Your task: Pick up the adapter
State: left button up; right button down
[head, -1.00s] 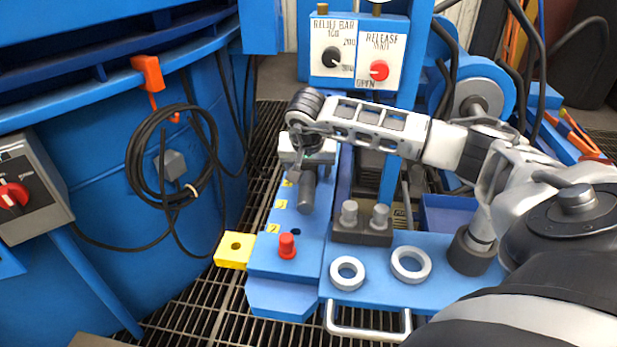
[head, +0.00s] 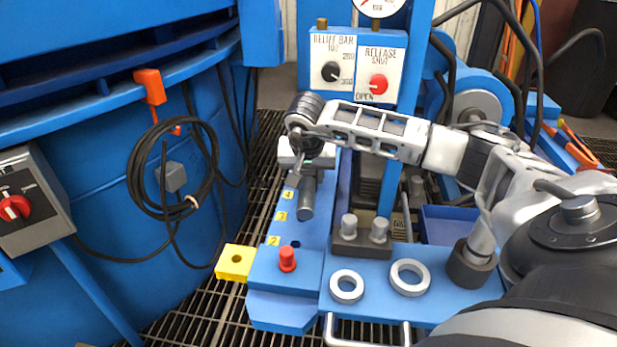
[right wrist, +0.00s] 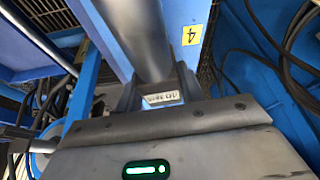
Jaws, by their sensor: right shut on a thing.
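A grey cylinder (head: 306,198), which I take to be the adapter, hangs below my right gripper (head: 304,168) over the blue rail (head: 312,235) with yellow number labels. The right gripper is shut on it. In the right wrist view the grey cylinder (right wrist: 140,40) runs up and away from the jaws (right wrist: 158,95), and a small marked pale face shows between them. Whether the cylinder touches the rail is hard to tell. My left gripper is not in view.
A red peg (head: 287,260) stands at the rail's near end, by a yellow block (head: 235,262). A dark block (head: 362,246) with two grey studs and two pale rings (head: 347,286) are to the right. A control post (head: 357,65) stands behind; a coiled cable (head: 140,180) hangs left.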

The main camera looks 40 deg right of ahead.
pick_arm(q)
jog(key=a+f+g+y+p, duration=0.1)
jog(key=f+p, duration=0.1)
jog(key=p, duration=0.1)
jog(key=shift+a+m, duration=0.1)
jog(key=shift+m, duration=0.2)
pick_arm(e)
jog(key=s+d+r, duration=0.3)
jog(key=s+r, duration=0.8)
jog(key=s, duration=0.2)
jog(key=shift+s+d+r, duration=0.15)
jog(key=shift+s+r, duration=0.05)
jog(key=shift+s, duration=0.05)
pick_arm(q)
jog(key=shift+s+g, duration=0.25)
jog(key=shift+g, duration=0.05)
